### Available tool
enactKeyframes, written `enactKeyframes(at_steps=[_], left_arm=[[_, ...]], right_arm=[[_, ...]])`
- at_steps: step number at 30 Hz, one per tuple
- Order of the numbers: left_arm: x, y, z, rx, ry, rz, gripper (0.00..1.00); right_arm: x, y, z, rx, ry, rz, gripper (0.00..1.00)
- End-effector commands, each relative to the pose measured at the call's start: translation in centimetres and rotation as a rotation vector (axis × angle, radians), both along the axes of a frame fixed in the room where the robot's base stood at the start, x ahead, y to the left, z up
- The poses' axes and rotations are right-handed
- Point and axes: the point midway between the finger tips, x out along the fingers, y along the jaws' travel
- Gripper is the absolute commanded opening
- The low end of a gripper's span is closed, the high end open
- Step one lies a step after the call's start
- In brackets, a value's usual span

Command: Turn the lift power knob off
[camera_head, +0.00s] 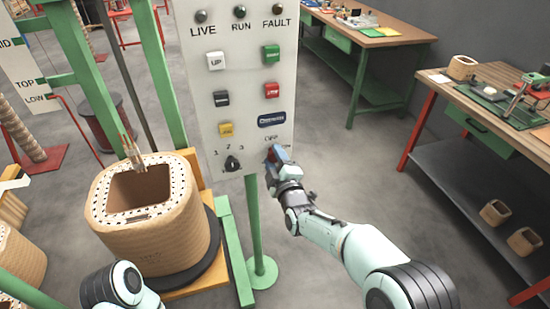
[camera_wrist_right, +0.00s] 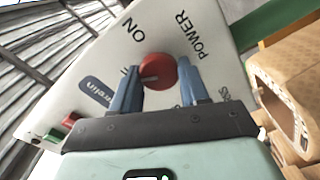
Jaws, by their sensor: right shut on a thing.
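The red power knob (camera_wrist_right: 158,72) is on the white control panel (camera_wrist_right: 105,60), between the two blue fingers of my right gripper (camera_wrist_right: 158,78) in the right wrist view. The fingers are shut on it. A pale mark on the knob runs toward the left finger in this view. The word ON is above left of the knob, and POWER is above right. In the head view my right gripper (camera_head: 274,156) is at the panel's lower right corner and hides the knob. The OFF label shows just above it. My left gripper is not in view; only part of that arm shows.
The panel (camera_head: 245,95) also carries several push buttons and a black selector knob (camera_head: 232,163). A tan coil (camera_head: 150,240) stands left of it, below a hanging lift hook (camera_head: 133,152). Workbenches (camera_head: 500,95) stand at the right. Grey floor lies between.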

Motion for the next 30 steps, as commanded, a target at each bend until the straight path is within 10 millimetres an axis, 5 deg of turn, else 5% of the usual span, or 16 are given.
enactKeyframes(at_steps=[15, 30], left_arm=[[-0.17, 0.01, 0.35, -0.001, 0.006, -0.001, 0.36], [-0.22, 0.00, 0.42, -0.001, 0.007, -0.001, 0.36]], right_arm=[[-0.03, 0.06, -0.19, -0.362, -0.117, 0.001, 0.14], [-0.02, 0.03, -0.24, -0.455, -0.147, 0.001, 0.14]])
